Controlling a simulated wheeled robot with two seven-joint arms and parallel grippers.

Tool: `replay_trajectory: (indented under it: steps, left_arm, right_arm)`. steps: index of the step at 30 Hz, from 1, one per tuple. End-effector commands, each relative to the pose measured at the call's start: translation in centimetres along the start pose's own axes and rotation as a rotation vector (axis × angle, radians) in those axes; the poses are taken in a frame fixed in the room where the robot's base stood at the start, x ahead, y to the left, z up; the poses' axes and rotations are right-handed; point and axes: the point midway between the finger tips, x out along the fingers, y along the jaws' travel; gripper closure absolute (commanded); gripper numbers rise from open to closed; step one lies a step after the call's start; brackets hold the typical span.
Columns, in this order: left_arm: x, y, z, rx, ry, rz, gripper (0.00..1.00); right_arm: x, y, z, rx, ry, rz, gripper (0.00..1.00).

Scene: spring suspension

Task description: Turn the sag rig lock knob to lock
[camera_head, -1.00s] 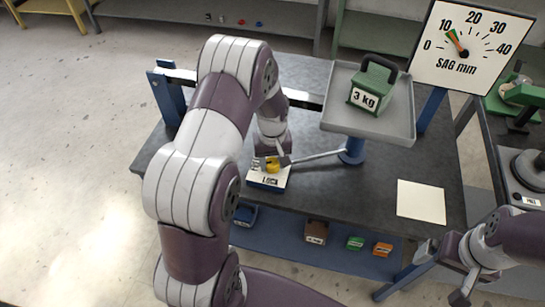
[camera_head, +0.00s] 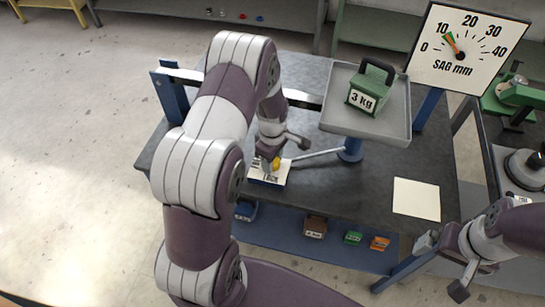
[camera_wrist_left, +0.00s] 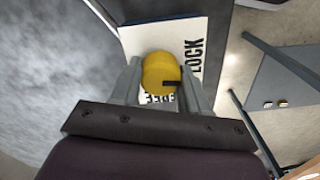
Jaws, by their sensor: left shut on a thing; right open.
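The yellow lock knob (camera_head: 276,163) sits on a white label plate (camera_wrist_left: 139,40) at the front of the rig table. In the left wrist view the round knob (camera_wrist_left: 160,70) lies between my two fingers, and its black mark points right, toward the side with the word LOCK. The word FREE is partly covered below the knob. My left gripper (camera_wrist_left: 162,82) is shut on the knob from above. My right gripper (camera_head: 441,267) is open and empty at the lower right, away from the knob.
A grey tray (camera_head: 338,112) holds a green 3 kg weight (camera_head: 372,88). A sag gauge (camera_head: 490,75) stands behind, its needle a little past 10. A thin rod (camera_head: 318,153) runs from the tray post toward the knob. A blank white sheet (camera_head: 416,199) lies on the table's right.

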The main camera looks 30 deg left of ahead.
Motion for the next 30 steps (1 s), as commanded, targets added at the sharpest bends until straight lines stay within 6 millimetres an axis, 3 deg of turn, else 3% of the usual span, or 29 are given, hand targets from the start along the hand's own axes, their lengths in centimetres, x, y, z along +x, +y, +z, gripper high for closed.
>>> replay_trajectory:
  steps: [9,25,26,27,28,30]
  left_arm:
    - [-0.22,0.21,-0.11,-0.107,0.002,0.008,0.86]
    - [-0.22,0.24,-0.13,-0.128,0.002,0.009,0.86]
    - [-0.22,0.24,-0.13,-0.128,0.002,0.009,0.49]
    - [-0.22,0.24,-0.12,-0.128,0.002,0.009,0.36]
    - [-0.21,0.22,-0.12,-0.128,0.002,0.008,0.31]
    - [-0.16,0.16,-0.09,-0.127,0.001,0.006,0.31]
  right_arm:
    - [-0.38,0.00,-0.04,0.000,0.000,0.000,0.00]
    - [-0.40,0.00,-0.05,0.000,0.000,0.000,0.00]
    - [-0.40,0.00,-0.05,0.000,0.000,0.000,0.00]
    - [-0.41,0.00,-0.05,0.000,0.000,0.000,0.00]
    - [-0.40,0.00,-0.05,0.000,0.000,0.000,0.00]
    - [-0.40,0.00,-0.05,0.000,0.000,0.000,0.00]
